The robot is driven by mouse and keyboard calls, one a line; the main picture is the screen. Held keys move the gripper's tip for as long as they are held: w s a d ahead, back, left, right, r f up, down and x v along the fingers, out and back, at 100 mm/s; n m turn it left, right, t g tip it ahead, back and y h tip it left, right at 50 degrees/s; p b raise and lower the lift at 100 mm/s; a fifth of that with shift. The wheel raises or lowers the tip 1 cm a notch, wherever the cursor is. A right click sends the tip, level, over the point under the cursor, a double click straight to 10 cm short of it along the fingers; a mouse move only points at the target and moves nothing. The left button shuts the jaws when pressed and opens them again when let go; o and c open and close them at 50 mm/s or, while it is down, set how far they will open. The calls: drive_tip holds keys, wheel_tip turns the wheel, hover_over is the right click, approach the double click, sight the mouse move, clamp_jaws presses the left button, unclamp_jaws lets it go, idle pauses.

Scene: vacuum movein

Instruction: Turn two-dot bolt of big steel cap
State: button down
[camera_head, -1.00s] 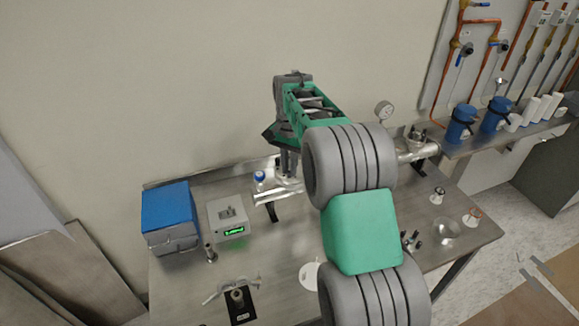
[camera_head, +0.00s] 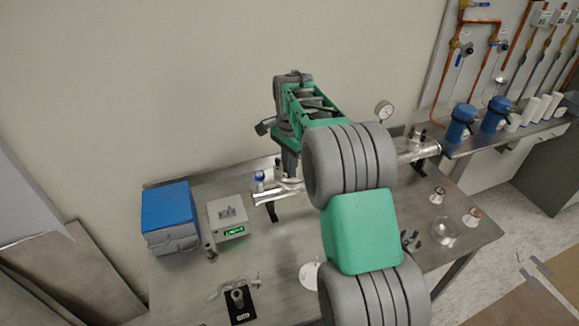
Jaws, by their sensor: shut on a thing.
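A horizontal steel vessel (camera_head: 268,195) lies across the back of the bench, with its middle hidden behind my arm. A steel cap (camera_head: 291,184) shows as a pale round edge on its left part, directly under my gripper (camera_head: 290,174). My gripper points straight down and is shut at the cap on a small part, which the fingers hide. The dots on the bolts are too small to make out. Another fitting with upright bolts (camera_head: 416,138) stands at the vessel's right end.
A blue-topped box (camera_head: 167,208) and a grey meter with a green display (camera_head: 228,216) stand left. A blue-capped bottle (camera_head: 260,181) is close beside my gripper. A gauge (camera_head: 384,112) rises behind my arm.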

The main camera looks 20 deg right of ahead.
drive_tip(key=c, duration=1.4)
unclamp_jaws()
drive_tip(key=shift+c, duration=0.2)
wheel_tip(320, 180, up, 8)
drive_tip(key=shift+f+b, duration=0.1)
drive_tip(key=shift+b, duration=0.55)
drive_tip(key=shift+a, duration=0.1)
drive_tip(key=s+a+r+n+t, duration=0.1)
drive_tip(key=s+a+r+n, duration=0.25)
drive_tip(key=s, duration=0.35)
drive_tip(key=s+a+f+n+t, duration=0.1)
drive_tip(key=s+a+f+n, duration=0.1)
drive_tip(key=s+n, duration=0.3)
drive_tip(key=s+a+f+n+t, duration=0.2)
drive_tip(key=s+f+n, duration=0.3)
drive_tip(key=s, duration=0.7)
drive_tip(key=shift+s+a+f+n, duration=0.2)
drive_tip(key=shift+a+n, duration=0.15)
drive_tip(key=shift+a, duration=0.4)
